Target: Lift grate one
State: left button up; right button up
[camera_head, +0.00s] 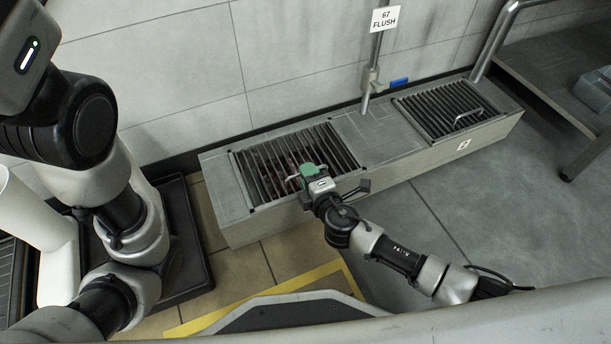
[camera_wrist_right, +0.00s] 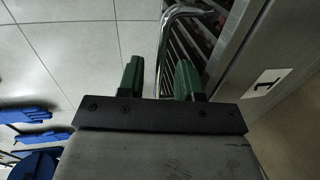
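Grate one (camera_head: 330,148) is a dark barred grate set in the left opening of a long grey channel block (camera_head: 218,172). A plate marked 1 (camera_wrist_right: 268,88) shows on the block's front in the right wrist view. The grate's bent metal handle (camera_wrist_right: 163,50) runs down between the two green fingers of my right gripper (camera_wrist_right: 160,78). These fingers stand apart, with gaps on both sides of the bar. In the head view my right gripper (camera_head: 308,172) is over the grate's front edge and partly hides the handle. The grate looks seated. My left gripper is out of view.
A second grate (camera_head: 448,108) with a handle lies in the block's right opening. A pipe with a "67 FLUSH" sign (camera_head: 385,18) rises between the grates against the wall. A dark tray (camera_head: 188,235) is at left, a metal table (camera_head: 560,75) at right.

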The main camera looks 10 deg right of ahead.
jog(key=shift+x, duration=1)
jog(key=shift+c, duration=0.2)
grip_shut()
